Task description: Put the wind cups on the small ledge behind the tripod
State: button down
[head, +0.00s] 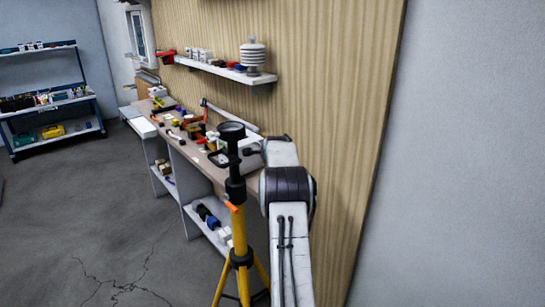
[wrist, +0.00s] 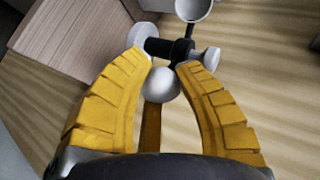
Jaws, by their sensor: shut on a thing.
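The wind cups (wrist: 183,48) show in the wrist view as several white cups on a black hub. My gripper (wrist: 164,62) has its yellow fingers shut on them, with one white cup between the fingers and others beyond the tips. In the head view my arm hides most of the gripper, and I cannot make out the cups there. The tripod (head: 238,222), yellow with a black column and round dark head, stands just left of my arm. I cannot pick out the small ledge behind it for certain; the tripod and my arm cover that area.
A cluttered workbench (head: 196,160) runs along the ribbed wood wall (head: 330,120). A wall shelf (head: 215,70) above it bears a white louvred shield (head: 252,56). A blue-framed rack (head: 48,95) stands far left. The floor (head: 85,215) left of the tripod is clear.

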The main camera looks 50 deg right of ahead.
jog(key=shift+w+d, duration=0.15)
jog(key=shift+w, duration=0.05)
jog(key=shift+f+b, duration=3.1)
jog(key=shift+f, duration=0.7)
jog(key=shift+f+b, duration=0.65)
jog(key=shift+c, duration=1.7)
grip_release()
jog(key=shift+r, duration=0.15)
